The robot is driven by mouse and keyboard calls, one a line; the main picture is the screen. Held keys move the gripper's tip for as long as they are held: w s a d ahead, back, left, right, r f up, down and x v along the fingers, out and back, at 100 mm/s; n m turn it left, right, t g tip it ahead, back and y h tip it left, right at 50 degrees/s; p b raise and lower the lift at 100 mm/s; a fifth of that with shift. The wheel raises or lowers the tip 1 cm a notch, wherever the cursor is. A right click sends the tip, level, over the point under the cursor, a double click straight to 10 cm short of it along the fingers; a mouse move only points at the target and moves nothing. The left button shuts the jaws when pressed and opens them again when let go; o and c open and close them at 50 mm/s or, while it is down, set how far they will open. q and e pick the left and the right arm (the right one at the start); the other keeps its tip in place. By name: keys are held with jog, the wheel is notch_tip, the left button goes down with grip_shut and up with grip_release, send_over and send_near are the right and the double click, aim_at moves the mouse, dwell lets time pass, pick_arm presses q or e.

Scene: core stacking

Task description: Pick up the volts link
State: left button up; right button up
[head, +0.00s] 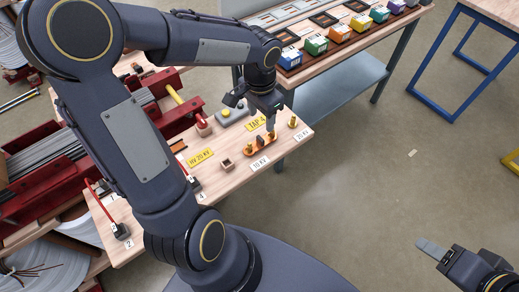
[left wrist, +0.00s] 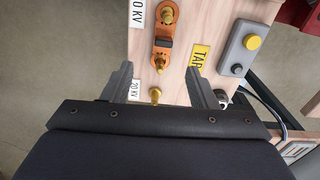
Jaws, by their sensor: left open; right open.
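The volts link appears to be the orange bar (head: 259,146) with brass terminals and a dark middle part, lying on the wooden bench. In the left wrist view the orange link (left wrist: 162,53) is at the top, beyond the fingertips. My left gripper (head: 266,122) is open and empty above the bench near the link. In the left wrist view its fingers (left wrist: 160,86) are spread on either side of a separate brass post (left wrist: 155,95); I cannot tell the height above it. My right gripper (head: 432,250) is open and empty over the floor at the lower right, away from the bench.
A grey box with a yellow button (head: 232,114) stands beside the link, with a yellow TAP label (head: 257,124) between. Red frames with coils stand left; a rack of coloured boxes (head: 315,45) stands behind.

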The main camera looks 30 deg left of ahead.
aim_at(260, 138)
pick_arm(q)
jog(key=shift+m, duration=0.3)
jog(key=f, duration=0.1)
jog(key=w+f, duration=0.1)
jog(key=f, duration=0.2)
jog(key=shift+w+d+b, duration=0.1)
jog(key=shift+w+b, duration=0.2)
jog(key=f, duration=0.4)
jog(key=s+f+b, duration=0.1)
jog(key=f, duration=0.1)
jog(key=shift+s+a+f, duration=0.1)
jog(key=shift+a+f, duration=0.2)
jog(key=shift+a, duration=0.05)
jog(key=shift+c, duration=0.4)
jog(key=c, duration=1)
jog(key=shift+r, duration=0.15)
jog(key=shift+c, duration=0.2)
